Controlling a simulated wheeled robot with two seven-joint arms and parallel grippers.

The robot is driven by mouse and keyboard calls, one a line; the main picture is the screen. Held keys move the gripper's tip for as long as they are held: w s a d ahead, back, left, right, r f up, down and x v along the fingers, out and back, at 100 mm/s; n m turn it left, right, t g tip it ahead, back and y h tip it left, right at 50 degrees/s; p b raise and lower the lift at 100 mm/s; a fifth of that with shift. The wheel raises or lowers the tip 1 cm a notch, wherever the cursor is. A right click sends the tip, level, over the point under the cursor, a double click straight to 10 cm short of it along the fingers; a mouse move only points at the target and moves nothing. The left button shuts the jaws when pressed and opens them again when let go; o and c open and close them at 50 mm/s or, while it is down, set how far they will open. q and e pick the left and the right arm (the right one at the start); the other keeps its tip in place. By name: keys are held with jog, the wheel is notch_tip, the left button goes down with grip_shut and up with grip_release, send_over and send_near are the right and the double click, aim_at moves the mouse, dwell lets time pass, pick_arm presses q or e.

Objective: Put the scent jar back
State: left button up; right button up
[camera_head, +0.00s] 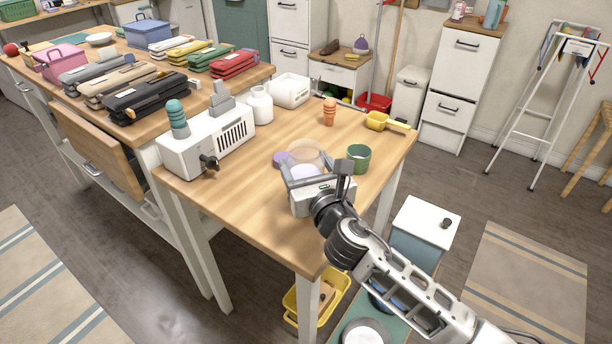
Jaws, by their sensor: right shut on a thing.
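My right gripper (314,174) is over the wooden table, its arm coming in from the lower right. It is shut on a pale, see-through jar (306,156) with a peach-tinted upper part, which looks like the scent jar. The gripper body hides the jar's lower part, so I cannot tell whether it touches the table. A small purple round thing (280,160), possibly a lid, is just left of the jar. My left gripper is not in view.
A green cup (359,160) stands close to the right of the gripper. A white box-shaped device (205,145) and a white jug (260,106) are to the left. An orange ridged object (330,112) and a yellow scoop (378,121) are behind. The table's near left is clear.

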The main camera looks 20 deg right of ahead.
jog(key=shift+a+f, duration=0.1)
jog(key=shift+f, duration=0.8)
jog(key=o, duration=1.5)
jog(key=shift+s+f, duration=0.1)
jog(key=shift+f, duration=0.05)
jog(key=shift+c, duration=0.2)
jog(key=shift+r, duration=0.2)
jog(key=s+b, duration=0.1)
jog(key=s, duration=1.1)
jog(key=shift+d, duration=0.2)
